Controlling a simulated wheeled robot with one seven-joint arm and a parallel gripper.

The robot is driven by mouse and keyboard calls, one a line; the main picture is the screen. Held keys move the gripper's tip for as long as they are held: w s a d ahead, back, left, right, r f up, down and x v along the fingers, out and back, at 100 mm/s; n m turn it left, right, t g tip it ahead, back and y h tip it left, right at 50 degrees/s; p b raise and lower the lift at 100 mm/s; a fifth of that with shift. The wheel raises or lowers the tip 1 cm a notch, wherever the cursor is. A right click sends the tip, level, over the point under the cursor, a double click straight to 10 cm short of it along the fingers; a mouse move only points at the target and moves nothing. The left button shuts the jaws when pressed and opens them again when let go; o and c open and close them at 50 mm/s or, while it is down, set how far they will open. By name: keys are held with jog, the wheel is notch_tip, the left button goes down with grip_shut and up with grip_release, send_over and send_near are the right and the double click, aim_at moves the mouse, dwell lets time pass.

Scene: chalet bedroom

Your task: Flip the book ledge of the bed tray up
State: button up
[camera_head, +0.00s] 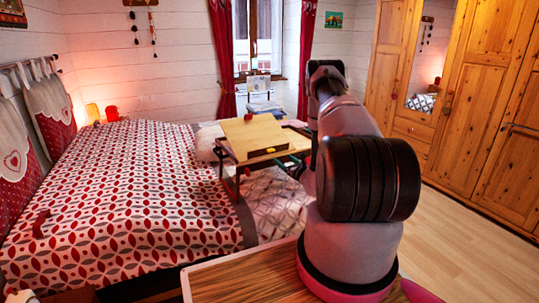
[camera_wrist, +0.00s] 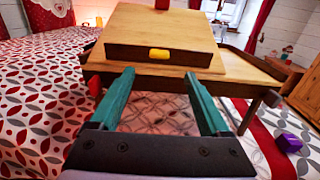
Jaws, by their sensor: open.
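The wooden bed tray (camera_head: 290,146) stands on the near right part of the bed, with a tilted board (camera_head: 247,131) on top. In the wrist view the tray (camera_wrist: 245,68) fills the upper middle. The book ledge (camera_wrist: 125,52), a dark brown strip with a yellow tab (camera_wrist: 159,54) at its middle, lies along the board's near lower edge. The ledge also shows in the head view (camera_head: 268,150). My gripper (camera_wrist: 161,74) is open, its two green fingers pointing at the tray from the near side, apart from the ledge, nothing between them.
The bed (camera_head: 120,195) with a red, grey and white patterned cover spreads left of the tray. A purple block (camera_wrist: 288,142) lies at the right in the wrist view. Wooden wardrobes (camera_head: 480,95) line the right wall. Clear wooden floor (camera_head: 460,240) lies before them.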

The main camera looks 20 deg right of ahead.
aim_at(272, 151)
jog(key=w, duration=0.7)
jog(key=w+a, duration=0.1)
jog(key=w, duration=0.2)
jog(key=shift+w, duration=0.3)
